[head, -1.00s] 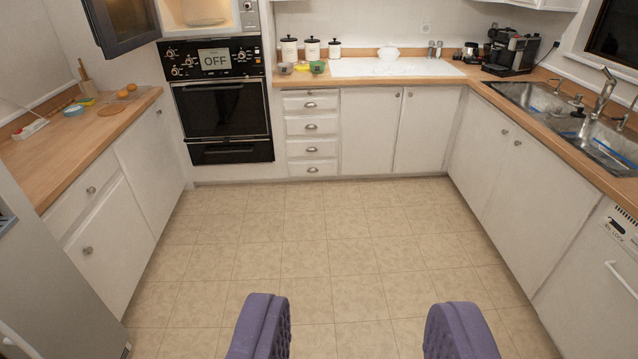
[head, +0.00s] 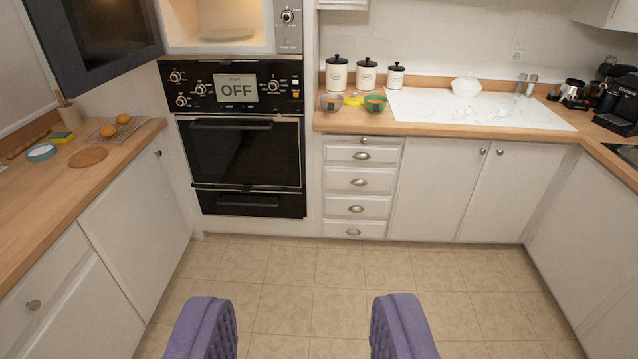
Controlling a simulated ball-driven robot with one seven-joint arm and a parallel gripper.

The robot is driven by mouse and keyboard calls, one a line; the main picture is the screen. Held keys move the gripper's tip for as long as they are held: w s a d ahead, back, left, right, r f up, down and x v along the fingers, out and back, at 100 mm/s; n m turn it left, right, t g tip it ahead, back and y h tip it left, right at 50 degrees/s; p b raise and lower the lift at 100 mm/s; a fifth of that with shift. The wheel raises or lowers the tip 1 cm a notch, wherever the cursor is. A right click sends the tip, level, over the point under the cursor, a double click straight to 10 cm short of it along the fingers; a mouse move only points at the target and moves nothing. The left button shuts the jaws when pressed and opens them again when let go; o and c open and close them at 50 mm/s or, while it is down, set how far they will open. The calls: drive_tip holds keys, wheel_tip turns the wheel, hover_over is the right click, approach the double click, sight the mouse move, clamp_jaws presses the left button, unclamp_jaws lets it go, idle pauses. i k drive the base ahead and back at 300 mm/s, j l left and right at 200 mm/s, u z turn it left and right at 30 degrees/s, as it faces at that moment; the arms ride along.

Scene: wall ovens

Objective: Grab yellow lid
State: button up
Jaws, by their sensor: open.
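Something yellow (head: 354,100) lies on the back counter between two small bowls. It is small and partly hidden, and I cannot tell for sure that it is the lid. A grey-blue bowl (head: 331,103) is to its left and a green-and-orange bowl (head: 375,104) to its right. My gripper (head: 298,335) shows at the bottom of the head view with two purple padded fingers set wide apart. It is open and empty, over the floor and well short of the counter.
A wall oven (head: 243,150) stands left of the drawers (head: 354,203). Above it, the microwave door (head: 98,35) hangs open at the upper left. Three white canisters (head: 366,76) stand behind the bowls. The left counter (head: 60,190) bounds the open floor (head: 330,268).

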sight(354, 101)
drive_tip(key=i, duration=2.4)
drive_tip(key=i+z, duration=0.2)
drive_tip(key=i, duration=0.2)
drive_tip(key=i+j+z, duration=0.2)
drive_tip(key=i, duration=0.2)
drive_tip(key=i+j+z, duration=0.15)
drive_tip(key=i, duration=0.25)
drive_tip(key=i+j+z, duration=0.1)
drive_tip(key=i+z, duration=0.2)
drive_tip(key=i, duration=0.15)
drive_tip(key=i+j+z, duration=0.25)
drive_tip(key=i, duration=0.2)
drive_tip(key=i+j+z, duration=0.3)
drive_tip(key=i, duration=0.15)
